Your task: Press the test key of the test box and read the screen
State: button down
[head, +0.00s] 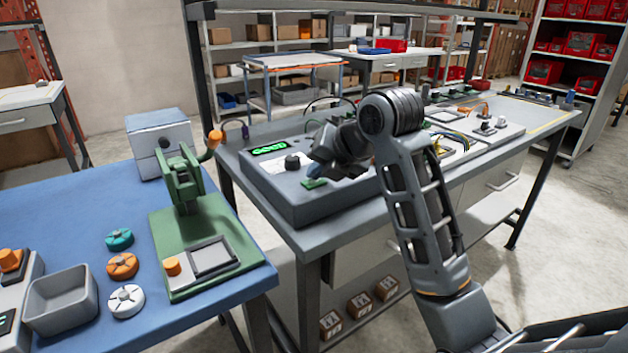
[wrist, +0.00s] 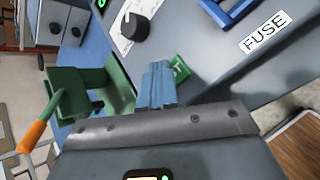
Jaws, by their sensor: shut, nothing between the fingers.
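The test box (head: 300,212) is a wide grey case with a sloped top on the grey bench. Its screen (head: 269,148) is lit with green characters that look like "GOOD", too small to be sure. A black knob (head: 292,161) sits below the screen, beside a white printed panel. The green test key (head: 314,184) is near the box's front edge. My gripper (head: 314,169) is shut and empty, just above the box beside the key. In the wrist view, its blue fingertips (wrist: 158,70) are close to the green key (wrist: 180,68); I cannot tell whether they touch.
A green press (head: 183,180) with an orange-tipped handle stands on the blue table at left. Near it are a grey bin (head: 62,300) and coloured round parts. In the wrist view, a blue handle (wrist: 228,10) and a FUSE label (wrist: 265,32) are on the box.

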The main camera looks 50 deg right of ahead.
aim_at(318, 183)
jog(key=shift+r+p, duration=0.65)
jog(key=shift+r, duration=0.2)
jog(key=shift+r, duration=0.1)
notch_tip(318, 183, up, 5)
jog(key=p, duration=0.3)
jog(key=shift+p, duration=0.4)
dwell(0.7)
